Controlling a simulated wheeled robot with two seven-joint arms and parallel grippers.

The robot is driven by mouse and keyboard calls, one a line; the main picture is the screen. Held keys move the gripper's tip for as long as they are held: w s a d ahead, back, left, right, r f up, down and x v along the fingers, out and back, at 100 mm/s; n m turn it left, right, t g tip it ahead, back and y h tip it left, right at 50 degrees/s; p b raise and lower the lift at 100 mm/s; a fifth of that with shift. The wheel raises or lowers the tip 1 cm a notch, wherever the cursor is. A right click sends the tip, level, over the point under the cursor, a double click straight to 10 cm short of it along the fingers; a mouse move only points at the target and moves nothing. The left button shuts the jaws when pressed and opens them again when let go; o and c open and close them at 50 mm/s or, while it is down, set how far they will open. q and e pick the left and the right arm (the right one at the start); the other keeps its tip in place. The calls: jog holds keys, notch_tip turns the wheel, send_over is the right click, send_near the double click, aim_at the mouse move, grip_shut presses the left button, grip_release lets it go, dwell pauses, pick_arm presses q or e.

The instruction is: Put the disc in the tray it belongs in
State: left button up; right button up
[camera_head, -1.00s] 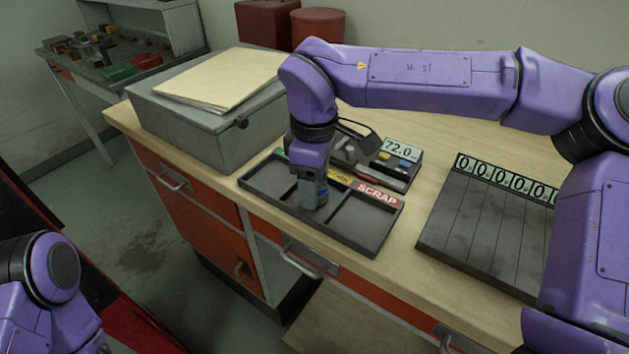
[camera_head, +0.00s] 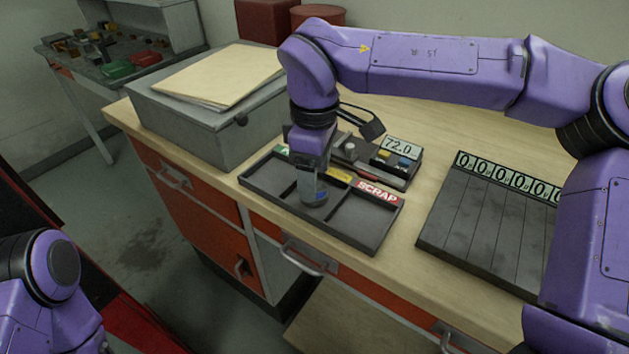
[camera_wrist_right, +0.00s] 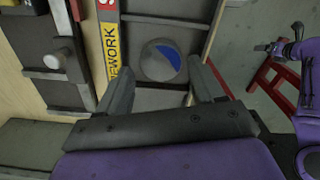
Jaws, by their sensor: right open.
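The disc (camera_wrist_right: 163,61), grey with a blue sector, lies in the middle compartment of the black three-part tray (camera_head: 357,240), beside the yellow REWORK label (camera_wrist_right: 110,50). In the head view the disc (camera_head: 314,199) is partly hidden below my right gripper (camera_head: 312,187). In the right wrist view my right gripper (camera_wrist_right: 164,78) is open, with one finger on either side of the disc and visible gaps between. The red SCRAP label (camera_head: 377,191) marks the tray's right compartment; a green label is partly hidden at the left. My left gripper is out of view.
A device with a display reading 72.0 (camera_head: 402,145) stands behind the tray. A slotted black panel with zero displays (camera_head: 480,225) lies to the right. A grey box (camera_head: 205,125) with folders stands to the left. Bare wood separates tray and panel.

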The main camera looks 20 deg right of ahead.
notch_tip(320, 180, up, 10)
jog(key=shift+f, duration=0.25)
